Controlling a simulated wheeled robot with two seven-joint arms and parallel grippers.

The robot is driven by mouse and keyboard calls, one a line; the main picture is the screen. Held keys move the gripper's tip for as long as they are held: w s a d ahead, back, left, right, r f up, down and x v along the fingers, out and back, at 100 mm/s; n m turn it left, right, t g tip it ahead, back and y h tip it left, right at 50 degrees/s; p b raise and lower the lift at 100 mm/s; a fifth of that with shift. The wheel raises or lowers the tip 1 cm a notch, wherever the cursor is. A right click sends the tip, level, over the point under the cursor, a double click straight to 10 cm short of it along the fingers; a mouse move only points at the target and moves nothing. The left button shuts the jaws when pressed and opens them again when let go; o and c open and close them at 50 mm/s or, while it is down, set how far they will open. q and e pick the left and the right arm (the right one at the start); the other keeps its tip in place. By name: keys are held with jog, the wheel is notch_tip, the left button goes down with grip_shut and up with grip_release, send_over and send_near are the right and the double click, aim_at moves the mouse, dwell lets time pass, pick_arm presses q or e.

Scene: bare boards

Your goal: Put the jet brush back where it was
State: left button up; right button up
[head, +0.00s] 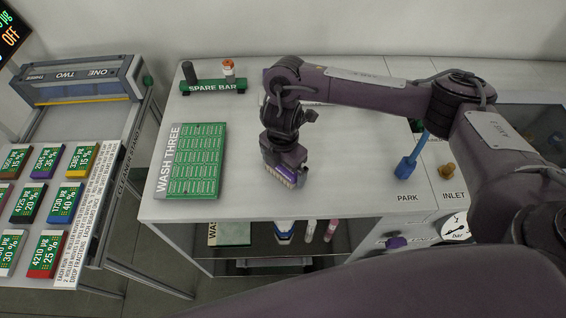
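My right gripper (284,177) points down over the middle of the bench, well left of the blue tool and just right of the green WASH THREE board. A pale striped edge shows at its tip, and I cannot tell whether this is finger pads or something held. My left gripper is out of view.
The green WASH THREE board (198,160) lies on the bench's left. A SPARE BAR rack (213,87) stands behind it. A brass INLET fitting (447,171) is at the right. An open shelf is below the bench.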

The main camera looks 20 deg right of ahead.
jog(key=shift+r, duration=0.3)
notch_tip(320, 180, up, 12)
jog(key=p, duration=0.1)
jog(key=shift+f, duration=0.15)
dwell(0.5)
